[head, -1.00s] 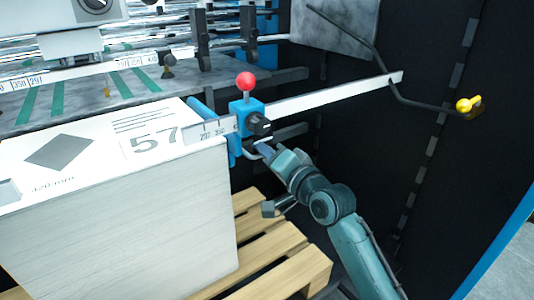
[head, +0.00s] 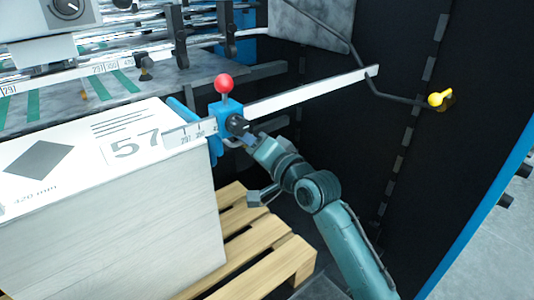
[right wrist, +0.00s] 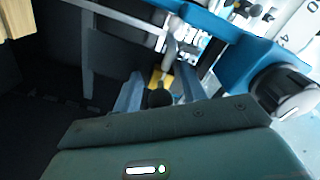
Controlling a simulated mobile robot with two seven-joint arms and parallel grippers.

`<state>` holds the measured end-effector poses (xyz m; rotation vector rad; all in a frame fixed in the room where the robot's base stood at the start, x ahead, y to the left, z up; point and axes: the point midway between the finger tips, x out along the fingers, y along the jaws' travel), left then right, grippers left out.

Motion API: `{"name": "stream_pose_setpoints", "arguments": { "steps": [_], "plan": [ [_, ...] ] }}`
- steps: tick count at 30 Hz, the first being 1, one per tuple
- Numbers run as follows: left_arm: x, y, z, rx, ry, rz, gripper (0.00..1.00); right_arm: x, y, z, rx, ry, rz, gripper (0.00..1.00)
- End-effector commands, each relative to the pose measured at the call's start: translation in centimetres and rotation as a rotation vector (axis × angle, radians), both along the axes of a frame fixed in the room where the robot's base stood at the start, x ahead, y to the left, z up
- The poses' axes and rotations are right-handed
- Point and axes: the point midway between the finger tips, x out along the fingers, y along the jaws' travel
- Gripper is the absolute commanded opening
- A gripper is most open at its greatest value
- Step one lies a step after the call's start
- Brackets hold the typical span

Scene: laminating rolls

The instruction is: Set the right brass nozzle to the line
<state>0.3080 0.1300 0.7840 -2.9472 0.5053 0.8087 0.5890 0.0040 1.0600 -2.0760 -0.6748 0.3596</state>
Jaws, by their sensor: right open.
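In the right wrist view a yellow piece (right wrist: 155,77) with a dark round knob shows between my fingers. It may be that nozzle; I cannot tell its distance. My right gripper (head: 250,141) is open, just right of and below the black dial of the blue block (head: 228,118). The line is not clear in either view. My left gripper is not in view.
A red ball knob (head: 224,84) tops the blue block, which sits on a white bar (head: 310,92). A tall paper stack (head: 130,235) stands on a wooden pallet (head: 262,252). A bent black rod with a yellow end (head: 438,99) juts out at the right.

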Motion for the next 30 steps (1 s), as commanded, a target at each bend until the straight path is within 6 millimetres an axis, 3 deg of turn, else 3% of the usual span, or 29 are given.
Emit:
{"name": "stream_pose_setpoints", "arguments": {
  "steps": [15,21,30],
  "plan": [
    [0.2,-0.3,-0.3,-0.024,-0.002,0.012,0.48,-8.4,-6.1,-0.2,-0.002,0.000,-0.002,0.41],
    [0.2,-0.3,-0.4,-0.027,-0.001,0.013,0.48,-9.8,-7.1,0.0,-0.001,-0.001,0.000,0.41],
    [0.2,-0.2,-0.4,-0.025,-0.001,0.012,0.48,-10.0,-7.3,0.0,0.000,-0.001,-0.001,0.41]
  ]
}}
